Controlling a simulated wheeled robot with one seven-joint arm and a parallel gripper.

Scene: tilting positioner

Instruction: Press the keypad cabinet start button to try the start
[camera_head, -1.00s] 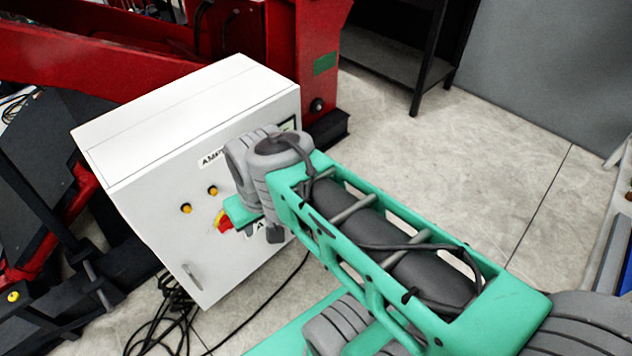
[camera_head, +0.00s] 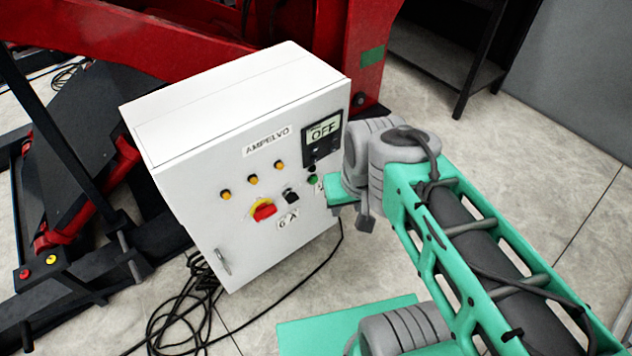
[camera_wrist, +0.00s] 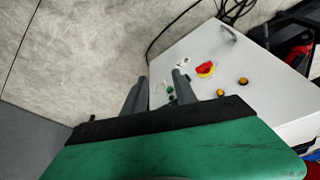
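The white keypad cabinet (camera_head: 190,185) stands on the floor with its front panel facing me. Its display (camera_head: 323,130) reads OFF, with a dark keypad below it. A green button (camera_head: 313,181) sits low on the panel's right side, close to the teal end of my arm. In the wrist view the green button (camera_wrist: 170,89) shows between the two fingers of my gripper (camera_wrist: 158,78). The fingers are apart and empty, in front of the panel; I see no contact with the button. In the head view my wrist hides the fingers.
A red-and-yellow rotary switch (camera_head: 264,210), a black selector (camera_head: 291,196) and several amber lamps (camera_head: 253,179) share the panel. Black cables (camera_head: 190,310) lie on the floor. A red machine frame (camera_head: 230,40) stands close behind the cabinet.

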